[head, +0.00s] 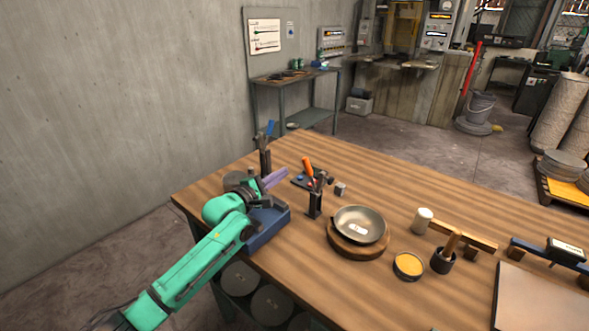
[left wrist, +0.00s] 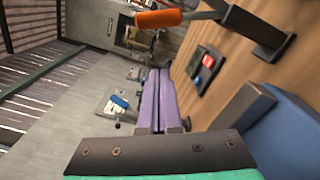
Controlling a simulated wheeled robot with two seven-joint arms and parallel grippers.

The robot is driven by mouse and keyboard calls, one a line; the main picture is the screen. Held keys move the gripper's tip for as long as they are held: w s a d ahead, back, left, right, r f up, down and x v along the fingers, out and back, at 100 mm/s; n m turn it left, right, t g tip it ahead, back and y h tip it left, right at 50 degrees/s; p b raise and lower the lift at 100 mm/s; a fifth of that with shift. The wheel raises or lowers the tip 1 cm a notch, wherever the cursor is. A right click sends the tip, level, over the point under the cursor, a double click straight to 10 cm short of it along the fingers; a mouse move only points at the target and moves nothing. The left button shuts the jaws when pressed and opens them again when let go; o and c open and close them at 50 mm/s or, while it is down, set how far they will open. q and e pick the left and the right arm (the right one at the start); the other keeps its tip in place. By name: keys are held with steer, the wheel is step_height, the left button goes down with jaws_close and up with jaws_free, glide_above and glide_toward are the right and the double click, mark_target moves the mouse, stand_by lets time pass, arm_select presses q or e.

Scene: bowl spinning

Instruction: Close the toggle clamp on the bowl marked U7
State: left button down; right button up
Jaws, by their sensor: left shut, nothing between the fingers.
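A shallow metal bowl (head: 360,222) with a small label, too small to read, rests on a round wooden base (head: 358,250) near the table's middle. To its left stands what looks like the toggle clamp (head: 315,204), a dark upright piece with a raised, leaning orange handle (head: 308,168). The orange handle also shows at the top of the left wrist view (left wrist: 158,18). My left gripper (head: 285,172) is shut and empty, its purple fingers left of the handle and apart from it. The fingers also show in the left wrist view (left wrist: 159,74). My right gripper is out of view.
A blue block (head: 272,226) lies under my left wrist. A small button panel (left wrist: 206,64) is near the clamp. A yellow-filled dish (head: 408,266), dark cup (head: 442,262), white cylinder (head: 422,220) and flat board (head: 540,300) are to the right.

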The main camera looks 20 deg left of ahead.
arm_select(q)
steer(key=d, duration=0.1)
steer(key=d+r+p, duration=0.1)
steer(key=d+p, duration=0.1)
steer(key=d, duration=0.1)
steer(key=shift+w+r, duration=0.2)
steer(key=shift+r, duration=0.15)
steer(key=shift+d+r+m+p, duration=0.2)
steer(key=shift+m+p, duration=0.1)
steer(key=shift+p, duration=0.2)
